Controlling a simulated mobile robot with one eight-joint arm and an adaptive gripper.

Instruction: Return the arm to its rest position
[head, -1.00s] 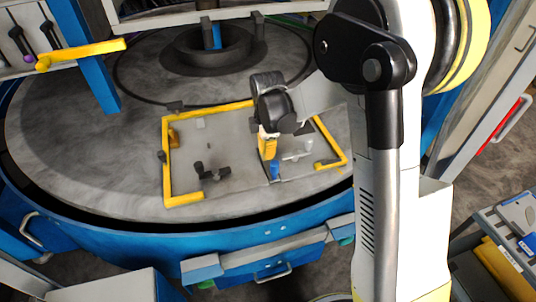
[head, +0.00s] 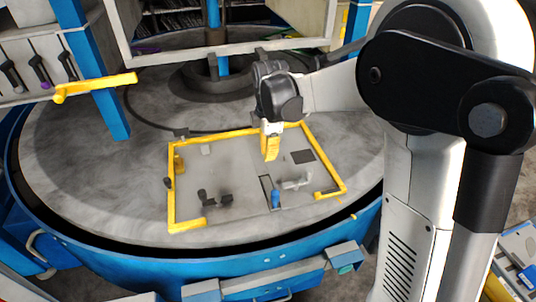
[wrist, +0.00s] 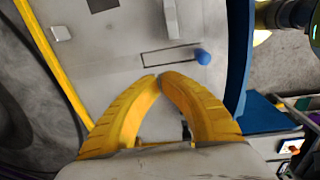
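My gripper (head: 270,158) is above the grey plate with yellow edge strips (head: 172,205) on the round table. Its yellow fingers point down, and it holds nothing that I can see. In the wrist view the curved fingertips of my gripper (wrist: 160,77) meet. My white and black arm reaches in from the right. A blue-topped piece (head: 275,197) stands at the end of a narrow slot, apart from the fingers; it also shows in the wrist view (wrist: 203,57).
The plate carries a dark lever-like part (head: 215,200), a pale fitting (head: 296,183) and a dark square (head: 303,157). A blue post (head: 95,75) and a yellow bar (head: 95,87) stand at left. A dark hub is behind the plate.

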